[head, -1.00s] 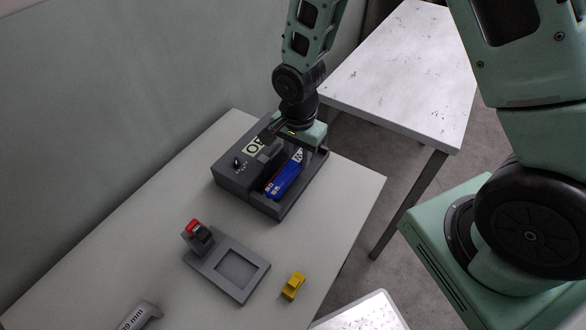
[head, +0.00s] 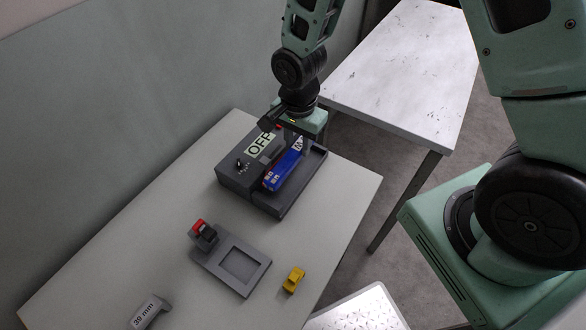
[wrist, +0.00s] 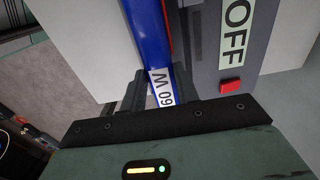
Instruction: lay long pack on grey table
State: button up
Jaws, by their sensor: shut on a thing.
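The long pack (head: 283,172) is blue with a white end label that reads "60 W" in the wrist view (wrist: 162,88). My gripper (head: 293,147) is shut on its labelled end, with one finger on each side in the wrist view (wrist: 158,95). The pack is over the open tray of a dark grey housing (head: 285,208) and looks slightly raised out of it. A pale grey table (head: 190,180) carries the housing. A second, scuffed light grey table (head: 400,70) stands behind it at the right. I cannot tell which table the task means.
The housing has an "OFF" plate (head: 260,145) and a red button (wrist: 232,85). A grey fixture with a square recess (head: 240,265), a yellow block (head: 293,280) and a "39 mm" piece (head: 148,312) lie nearer. The scuffed table's top is clear.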

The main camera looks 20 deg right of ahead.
aim_at(298, 146)
jog(key=shift+r+p, duration=1.3)
jog(key=shift+r, duration=0.55)
